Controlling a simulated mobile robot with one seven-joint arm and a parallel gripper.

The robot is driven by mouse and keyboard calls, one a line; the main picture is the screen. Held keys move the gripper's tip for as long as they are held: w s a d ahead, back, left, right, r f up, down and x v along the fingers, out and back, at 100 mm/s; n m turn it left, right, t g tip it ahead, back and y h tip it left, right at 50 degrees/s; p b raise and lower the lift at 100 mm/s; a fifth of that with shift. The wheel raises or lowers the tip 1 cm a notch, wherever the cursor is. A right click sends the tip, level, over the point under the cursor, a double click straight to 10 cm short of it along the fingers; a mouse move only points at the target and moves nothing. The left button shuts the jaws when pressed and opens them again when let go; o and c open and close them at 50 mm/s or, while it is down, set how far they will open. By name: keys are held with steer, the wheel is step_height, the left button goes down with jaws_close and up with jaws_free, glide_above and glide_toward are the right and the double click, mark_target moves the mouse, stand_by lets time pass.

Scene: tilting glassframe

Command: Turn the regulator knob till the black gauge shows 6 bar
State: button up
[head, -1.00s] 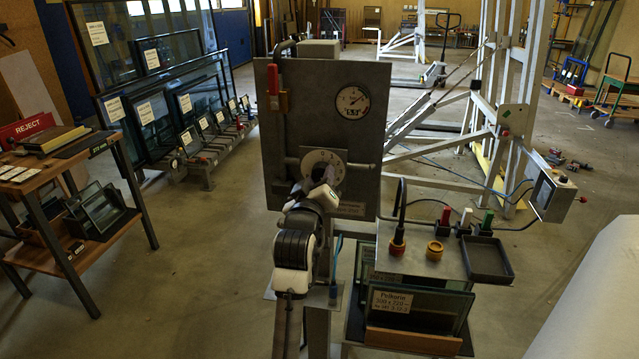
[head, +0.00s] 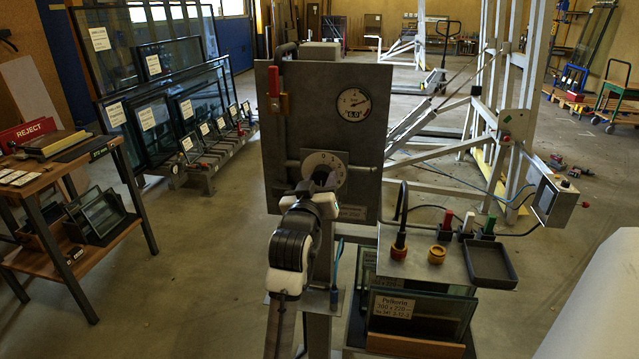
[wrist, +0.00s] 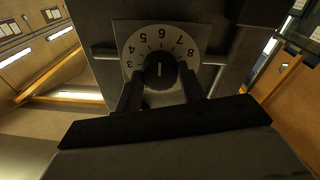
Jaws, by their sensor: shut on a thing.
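The regulator knob (wrist: 159,72) is dark and round with a light pointer line. It sits on a white numbered dial plate (wrist: 133,42), seen upside down in the wrist view. My gripper (wrist: 160,80) is shut on the knob, one dark finger on each side. In the head view my gripper (head: 322,182) covers most of the knob, and part of the dial plate (head: 338,166) shows.
The grey panel (head: 290,130) carries a red-handled valve (head: 275,88) at upper left. To the right stands a bench with a black tray (head: 490,263) and a rack of glass panes (head: 420,308) below. A reject shelf (head: 60,160) stands left. Floor between is clear.

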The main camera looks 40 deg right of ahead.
steer(key=o, duration=1)
steer(key=shift+a, duration=0.1)
steer(key=b+v, duration=0.3)
steer(key=v, duration=1)
steer(key=shift+s+a, duration=0.25)
steer(key=shift+s, duration=0.05)
